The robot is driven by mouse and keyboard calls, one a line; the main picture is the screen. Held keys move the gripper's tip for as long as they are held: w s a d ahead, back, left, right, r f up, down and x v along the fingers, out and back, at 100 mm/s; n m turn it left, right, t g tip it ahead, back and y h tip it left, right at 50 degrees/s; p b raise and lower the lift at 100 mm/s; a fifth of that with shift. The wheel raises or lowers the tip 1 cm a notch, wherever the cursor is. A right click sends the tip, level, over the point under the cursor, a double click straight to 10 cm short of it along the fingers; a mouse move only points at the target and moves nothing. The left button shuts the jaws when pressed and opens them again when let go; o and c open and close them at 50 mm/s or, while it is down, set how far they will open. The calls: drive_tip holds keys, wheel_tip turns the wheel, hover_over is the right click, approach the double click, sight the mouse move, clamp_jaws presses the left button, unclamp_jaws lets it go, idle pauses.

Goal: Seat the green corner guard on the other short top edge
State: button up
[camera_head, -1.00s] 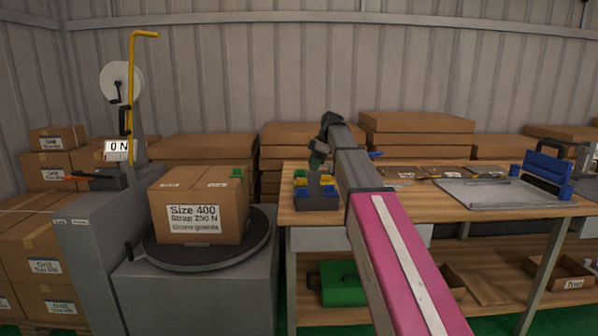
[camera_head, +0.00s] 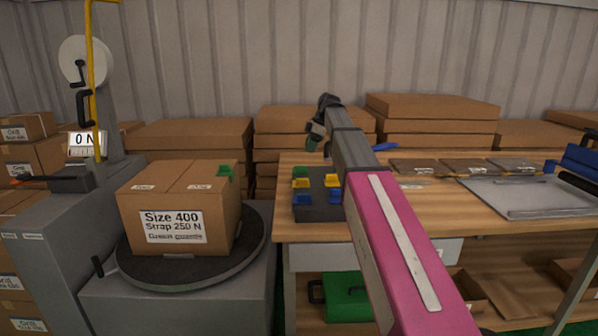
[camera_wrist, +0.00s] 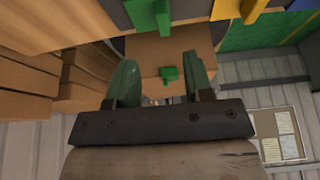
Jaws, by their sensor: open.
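The brown carton (camera_head: 181,222) stands on the round turntable at left, labelled "Size 400, Strap 250 N". One green corner guard (camera_head: 226,170) sits at its right top edge; a green guard (camera_wrist: 169,76) also shows on a carton in the wrist view. Another green guard (camera_head: 301,170) lies in the dark guard tray (camera_head: 318,211) on the bench, and a green piece (camera_wrist: 150,13) shows at the top of the wrist view. My gripper (camera_head: 316,130) is above the bench behind the tray. Its green fingers (camera_wrist: 161,83) are apart, with nothing held between them.
Yellow (camera_head: 301,183) and blue (camera_head: 302,200) guards share the tray. The strapping machine with a yellow arm (camera_head: 94,70) stands left of the turntable (camera_head: 252,245). Flat carton stacks (camera_head: 190,133) line the back wall. A grey plate (camera_head: 515,197) lies on the bench at right.

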sight(300, 172)
drive_tip(key=x, duration=0.9)
drive_tip(key=shift+s+a+r, duration=0.1)
drive_tip(key=shift+s+a, duration=0.15)
drive_tip(key=shift+a, duration=0.1)
clamp_jaws()
